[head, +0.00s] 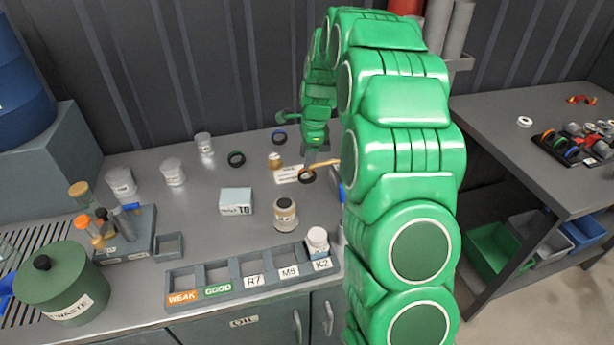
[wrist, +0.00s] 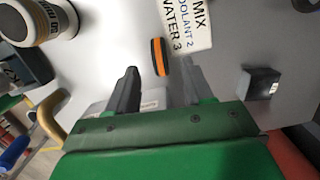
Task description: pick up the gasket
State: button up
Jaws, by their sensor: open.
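A black gasket ring with an orange band (wrist: 160,57) lies on the grey bench top, just beyond and between my fingertips in the wrist view. It looks narrow there, and I see no contact with the fingers. In the head view a dark ring (head: 307,177) lies below my gripper, beside the white label card. My gripper (wrist: 160,80) is open and empty, with one finger on each side of the ring's line. In the head view my gripper (head: 316,160) is small and its fingertips are hard to make out.
A white mix label card (wrist: 187,25) lies close by the ring. A lidded jar (head: 285,213) stands in front, behind the labelled slot rack (head: 250,292). A small dark block (wrist: 260,83) is on the right in the wrist view. The bench left of the jar is partly clear.

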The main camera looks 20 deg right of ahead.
aim_at(306, 183)
jog(key=shift+a+f, duration=0.15)
jog(key=shift+f, duration=1.65)
jog(key=shift+a+f, duration=0.1)
jog(key=shift+f, duration=1.7)
jog(key=shift+c, duration=0.3)
grip_shut()
